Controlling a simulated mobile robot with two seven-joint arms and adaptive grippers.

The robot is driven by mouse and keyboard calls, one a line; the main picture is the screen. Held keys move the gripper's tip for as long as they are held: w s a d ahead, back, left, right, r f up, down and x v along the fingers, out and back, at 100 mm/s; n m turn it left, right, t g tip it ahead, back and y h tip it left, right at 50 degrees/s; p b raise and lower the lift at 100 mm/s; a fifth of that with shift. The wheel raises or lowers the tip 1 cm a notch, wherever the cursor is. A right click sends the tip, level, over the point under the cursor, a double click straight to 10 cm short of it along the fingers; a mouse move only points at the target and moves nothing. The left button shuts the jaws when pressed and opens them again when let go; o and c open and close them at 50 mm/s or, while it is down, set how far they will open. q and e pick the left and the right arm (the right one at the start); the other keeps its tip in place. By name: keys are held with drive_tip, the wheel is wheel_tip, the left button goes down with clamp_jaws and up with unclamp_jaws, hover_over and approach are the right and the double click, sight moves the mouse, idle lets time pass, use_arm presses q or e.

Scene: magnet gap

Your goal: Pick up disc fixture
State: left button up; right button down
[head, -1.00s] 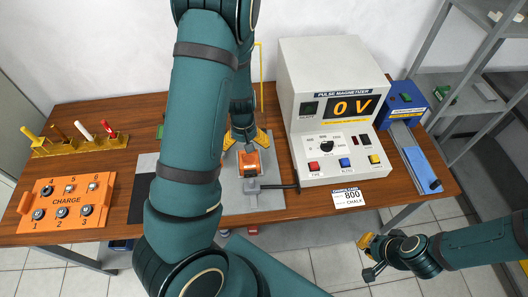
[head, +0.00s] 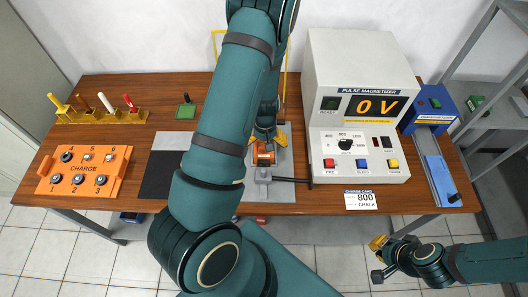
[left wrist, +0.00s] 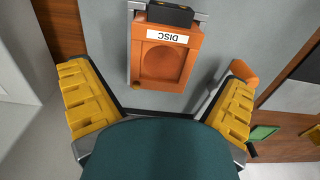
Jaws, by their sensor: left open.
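The disc fixture (head: 263,158) is a small orange block on a grey mat, just left of the pulse magnetizer, partly hidden by my left arm. In the left wrist view the disc fixture (left wrist: 165,62) shows a white DISC label, a round recess and a dark piece at its far end. My left gripper (left wrist: 158,85) is open, with one yellow finger to each side of the fixture and space between. In the head view my left gripper (head: 267,137) is right at the fixture's far side. My right gripper (head: 378,258) hangs off the table's front right; its jaw opening is unclear.
The pulse magnetizer (head: 362,110) reads 0 V and stands close right of the fixture. An orange CHARGE block (head: 85,170) and a yellow rack (head: 100,117) of coloured handles are at left. A blue device (head: 432,106) is at right. An orange-ended cylinder (left wrist: 244,72) lies near the right finger.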

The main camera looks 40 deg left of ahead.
sight(264, 149)
use_arm(q)
drive_tip(key=f, duration=0.4)
drive_tip(key=shift+a+f, duration=0.25)
drive_tip(key=shift+f, duration=0.15)
drive_tip(key=shift+w, duration=0.1)
drive_tip(key=c, duration=1.2)
